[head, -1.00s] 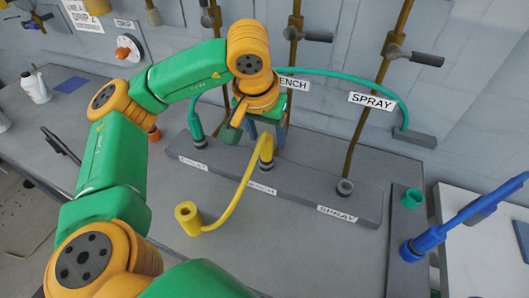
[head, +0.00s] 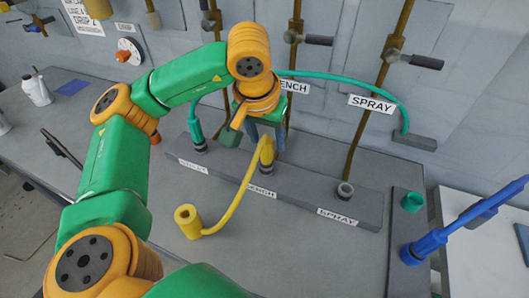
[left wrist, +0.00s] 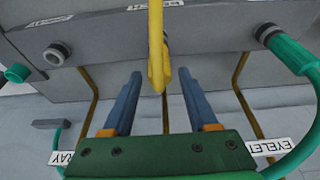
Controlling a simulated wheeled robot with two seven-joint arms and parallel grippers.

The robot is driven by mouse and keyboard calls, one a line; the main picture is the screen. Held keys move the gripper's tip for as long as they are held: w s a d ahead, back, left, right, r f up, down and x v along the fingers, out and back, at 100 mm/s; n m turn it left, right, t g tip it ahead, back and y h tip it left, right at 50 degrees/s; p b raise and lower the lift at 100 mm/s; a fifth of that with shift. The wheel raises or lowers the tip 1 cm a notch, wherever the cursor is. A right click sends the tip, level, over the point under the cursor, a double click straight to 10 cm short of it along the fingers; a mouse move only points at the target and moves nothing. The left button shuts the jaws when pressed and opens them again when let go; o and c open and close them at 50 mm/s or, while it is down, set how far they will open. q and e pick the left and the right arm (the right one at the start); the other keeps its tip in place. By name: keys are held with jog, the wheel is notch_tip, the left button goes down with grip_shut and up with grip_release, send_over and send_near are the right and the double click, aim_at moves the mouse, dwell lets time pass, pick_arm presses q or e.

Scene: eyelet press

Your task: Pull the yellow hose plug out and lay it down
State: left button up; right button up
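The yellow hose plug (head: 266,152) stands upright in the middle socket of the grey block, by the BENCH label (head: 262,192). Its yellow hose (head: 243,185) curves down to the table and ends in a yellow cylinder (head: 188,218). My left gripper (head: 266,140) is above and behind the plug, partly hidden by its own wrist. In the left wrist view its two blue fingers (left wrist: 159,74) are open and apart. The yellow plug and hose (left wrist: 156,45) show between the finger lines, near the tips, with gaps on both sides. My right gripper is not in view.
A green plug (head: 196,135) sits in the EYELET socket left of the yellow one. The SPRAY socket (head: 345,190) is empty. A teal hose (head: 350,76) arcs behind to a small grey block (head: 415,141). A blue rod-like object (head: 455,225) is at right.

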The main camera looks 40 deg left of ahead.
pick_arm(q)
grip_shut()
jog(key=shift+r+p, duration=0.65)
jog(key=shift+r, duration=0.1)
jog(key=shift+r+p, duration=2.4)
jog(key=shift+r, duration=0.4)
